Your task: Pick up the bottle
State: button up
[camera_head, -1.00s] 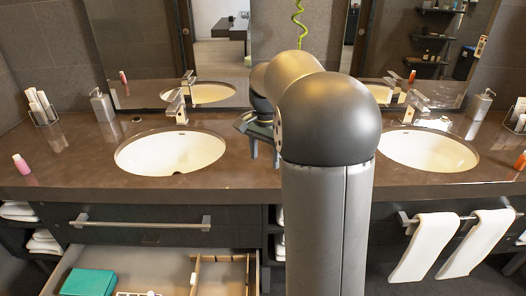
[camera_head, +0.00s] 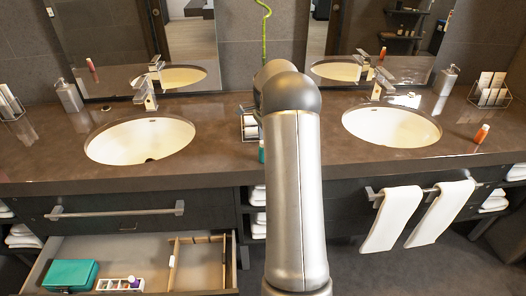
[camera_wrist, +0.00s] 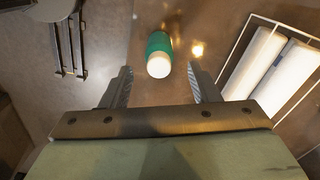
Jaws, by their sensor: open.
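A teal bottle with a white cap (camera_wrist: 158,56) shows in the wrist view, ahead of and roughly centred between my fingers, apart from both. In the head view a small teal part of a bottle (camera_head: 262,152) shows on the counter beside my arm, which hides the rest. My gripper (camera_wrist: 160,80) is open and empty, its two grey fingers pointing toward the bottle. In the head view my gripper is hidden behind my arm. A separate orange bottle with a light cap (camera_head: 482,133) lies or leans on the counter at the right.
A wire rack with white rolls (camera_wrist: 262,65) stands right of the bottle in the wrist view. Two sinks (camera_head: 140,140) (camera_head: 391,126) flank the middle of the brown counter (camera_head: 215,172). An open drawer (camera_head: 150,258) juts out below at left.

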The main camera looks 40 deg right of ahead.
jog(key=shift+w+a+f+p, duration=0.15)
jog(key=shift+f+p, duration=0.15)
jog(key=shift+f, duration=0.8)
jog(key=shift+s+a+f+p, duration=0.1)
jog(key=shift+f+p, duration=0.2)
jog(key=shift+f, duration=0.8)
jog(key=shift+w+a+f+p, duration=0.15)
jog(key=shift+f+p, duration=0.15)
jog(key=shift+f, duration=0.8)
jog(key=shift+s, duration=0.1)
jog(key=c, duration=1)
